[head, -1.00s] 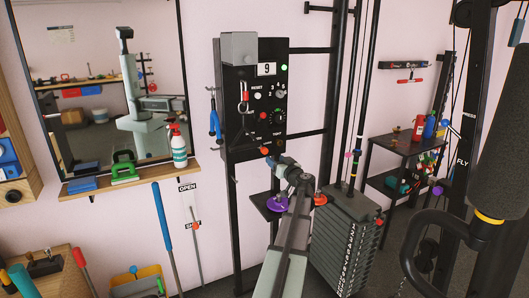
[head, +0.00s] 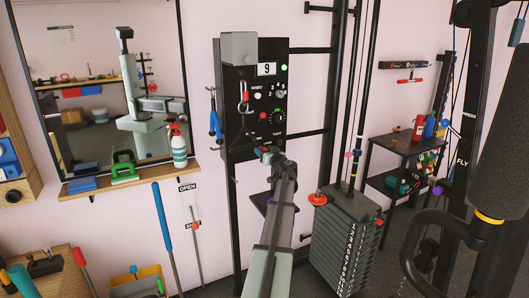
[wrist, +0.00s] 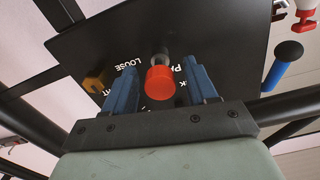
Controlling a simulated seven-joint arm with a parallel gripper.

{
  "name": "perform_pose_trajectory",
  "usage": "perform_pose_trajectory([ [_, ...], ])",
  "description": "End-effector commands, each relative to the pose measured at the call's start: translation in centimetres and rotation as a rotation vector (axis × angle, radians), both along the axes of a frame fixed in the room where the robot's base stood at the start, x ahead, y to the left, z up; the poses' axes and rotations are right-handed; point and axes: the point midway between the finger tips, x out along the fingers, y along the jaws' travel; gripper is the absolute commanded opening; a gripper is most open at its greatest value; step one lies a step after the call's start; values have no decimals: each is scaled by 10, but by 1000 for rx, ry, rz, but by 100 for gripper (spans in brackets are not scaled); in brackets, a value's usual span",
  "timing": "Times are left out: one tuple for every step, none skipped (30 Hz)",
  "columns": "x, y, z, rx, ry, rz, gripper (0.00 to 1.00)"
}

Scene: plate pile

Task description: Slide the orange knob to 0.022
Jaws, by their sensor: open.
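A red-orange knob (wrist: 159,83) on a short metal stem sticks out of the black panel. In the wrist view it sits between the two blue fingers of my gripper (wrist: 170,85). The fingers are open, with a gap visible on both sides of the knob. A smaller yellow-orange block (wrist: 95,80) is on the panel just left of the left finger, near the word LOOSE.
The black panel (head: 240,120) carries dials, buttons and a sign reading 9. A weight stack (head: 345,240) stands right of my arm. A shelf (head: 125,180) with a spray bottle (head: 178,146) is at left.

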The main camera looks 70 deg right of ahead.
Motion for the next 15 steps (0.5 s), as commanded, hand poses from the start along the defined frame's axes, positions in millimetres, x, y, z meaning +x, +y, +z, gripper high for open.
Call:
perform_pose_trajectory([
  [0,0,0,0,0,0,57],
  [0,0,0,0,0,0,57],
  [0,0,0,0,0,0,57],
  [0,0,0,0,0,0,57],
  [0,0,0,0,0,0,54],
  [0,0,0,0,0,0,50],
  [0,0,0,0,0,0,47],
  [0,0,0,0,0,0,45],
  [0,0,0,0,0,0,41],
  [0,0,0,0,0,0,38],
  [0,0,0,0,0,0,35],
  [0,0,0,0,0,0,31],
  [0,0,0,0,0,0,28],
  [0,0,0,0,0,0,25],
  [0,0,0,0,0,0,22],
])
